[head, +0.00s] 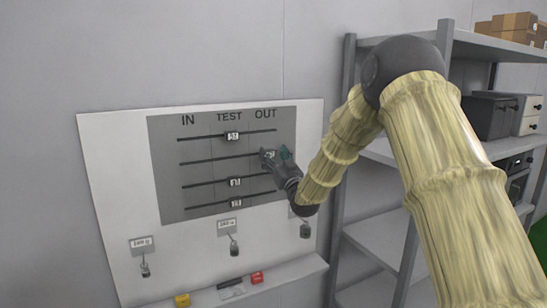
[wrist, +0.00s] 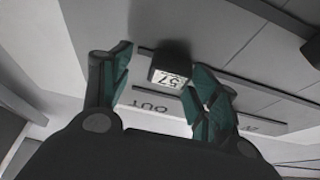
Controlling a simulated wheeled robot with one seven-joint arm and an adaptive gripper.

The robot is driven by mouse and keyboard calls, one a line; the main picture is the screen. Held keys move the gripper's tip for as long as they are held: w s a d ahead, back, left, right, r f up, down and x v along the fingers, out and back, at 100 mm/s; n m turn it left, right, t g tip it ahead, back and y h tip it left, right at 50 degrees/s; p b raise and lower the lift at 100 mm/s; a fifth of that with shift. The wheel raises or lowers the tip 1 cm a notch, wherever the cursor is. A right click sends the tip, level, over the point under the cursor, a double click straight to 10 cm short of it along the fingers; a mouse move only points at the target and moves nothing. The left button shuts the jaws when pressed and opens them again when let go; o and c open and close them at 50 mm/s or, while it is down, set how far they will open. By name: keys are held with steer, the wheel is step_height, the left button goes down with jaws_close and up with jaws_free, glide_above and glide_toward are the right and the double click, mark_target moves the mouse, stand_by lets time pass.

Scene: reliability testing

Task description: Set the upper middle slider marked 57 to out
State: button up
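The slider marked 57 (wrist: 171,77) is a dark block with a white number plate. It sits on the second slot from the top of the grey panel (head: 170,150), near the right end under the word OUT (head: 265,114). In the head view its plate (head: 270,155) shows beside my gripper (head: 277,155). In the wrist view my gripper (wrist: 160,65) has its green fingers on either side of the slider. A gap shows between the left finger and the slider; the right finger is close to it, and contact cannot be told.
Other sliders sit on the top slot (head: 233,136), third slot (head: 235,183) and bottom slot (head: 236,203). Several switches, one of them a toggle (head: 145,268), lie below the panel. A ledge holds yellow (head: 182,300) and red (head: 257,278) blocks. A metal shelf (head: 345,150) stands right.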

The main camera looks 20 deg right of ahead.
steer(key=shift+a, duration=0.25)
steer(key=v, duration=1.2)
steer(key=shift+d, duration=0.25)
steer(key=s+a+f+g, duration=0.2)
steer(key=f+g, duration=0.1)
steer(key=f, duration=0.7)
steer(key=s+a+f+g, duration=0.2)
steer(key=f, duration=0.8)
steer(key=s+a+f+m+g+h, duration=0.1)
steer(key=s+a+f+g, duration=0.15)
steer(key=s+f, duration=0.55)
steer(key=s+a+f+g+h, duration=0.1)
steer(key=s+f+g, duration=0.35)
steer(key=f, duration=0.85)
steer(key=s+a+f+g, duration=0.1)
steer(key=s+f+g, duration=0.2)
steer(key=s+f, duration=0.55)
steer(key=s+a+f+g, duration=0.2)
steer(key=s+f, duration=0.3)
steer(key=s, duration=0.6)
steer(key=s+f+g, duration=0.2)
steer(key=s, duration=0.7)
steer(key=s+a+f+g, duration=0.1)
steer(key=s+f+g, duration=0.1)
steer(key=s, duration=0.8)
steer(key=shift+s+f+m+g, duration=0.2)
steer(key=shift+f+m+g, duration=0.1)
steer(key=shift+g, duration=0.4)
steer(key=shift+r, duration=0.1)
